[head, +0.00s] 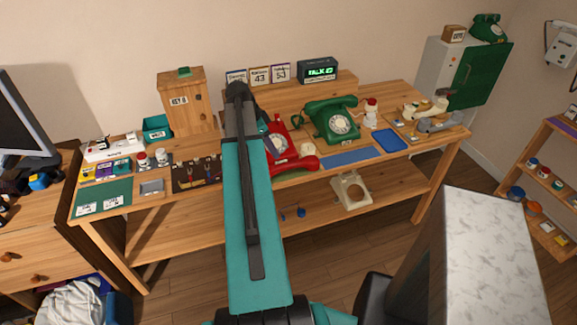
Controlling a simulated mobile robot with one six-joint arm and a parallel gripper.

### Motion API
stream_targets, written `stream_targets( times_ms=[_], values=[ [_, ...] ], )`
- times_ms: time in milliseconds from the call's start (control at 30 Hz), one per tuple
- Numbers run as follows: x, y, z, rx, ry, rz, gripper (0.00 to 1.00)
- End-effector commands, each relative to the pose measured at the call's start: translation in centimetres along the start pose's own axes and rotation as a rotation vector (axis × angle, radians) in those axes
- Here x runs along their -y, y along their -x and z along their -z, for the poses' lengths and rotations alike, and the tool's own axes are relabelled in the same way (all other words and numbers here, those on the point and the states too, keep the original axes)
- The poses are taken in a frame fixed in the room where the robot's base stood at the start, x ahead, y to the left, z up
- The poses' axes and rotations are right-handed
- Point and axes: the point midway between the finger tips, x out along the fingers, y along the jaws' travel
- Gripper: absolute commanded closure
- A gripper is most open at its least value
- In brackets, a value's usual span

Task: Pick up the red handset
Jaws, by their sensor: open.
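The red dial phone (284,127) stands on the long wooden table, just right of my teal arm, which hides its left side. A red handset (297,164) lies along the phone's front, low near the table's front edge. Its left end is partly behind my arm. I cannot tell whether it touches the phone body. My arm reaches up across the middle of the head view, its far dark joint above the back of the table. I cannot make out my gripper's fingers in this view.
A wooden cabinet (187,98) stands at the back left. A cream phone (351,190) sits on the lower shelf. A pale, speckled block fills the lower right.

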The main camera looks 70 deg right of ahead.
Motion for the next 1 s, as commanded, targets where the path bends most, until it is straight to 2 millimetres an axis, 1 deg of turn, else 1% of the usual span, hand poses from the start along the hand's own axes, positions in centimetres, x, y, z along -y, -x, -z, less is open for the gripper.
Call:
stream_targets(
  times_ms=[33,133,567,767,1000],
  values=[
    [0.0,0.4,1.1,-0.004,-0.026,0.001,0.53],
    [-0.1,0.7,1.9,-0.008,-0.050,0.000,0.53],
    [-0.1,0.5,1.9,-0.009,-0.052,0.000,0.53],
    [-0.1,-0.7,1.9,-0.008,-0.051,-0.001,0.53],
    [-0.1,-3.1,1.9,-0.008,-0.050,-0.001,0.53]
  ],
)
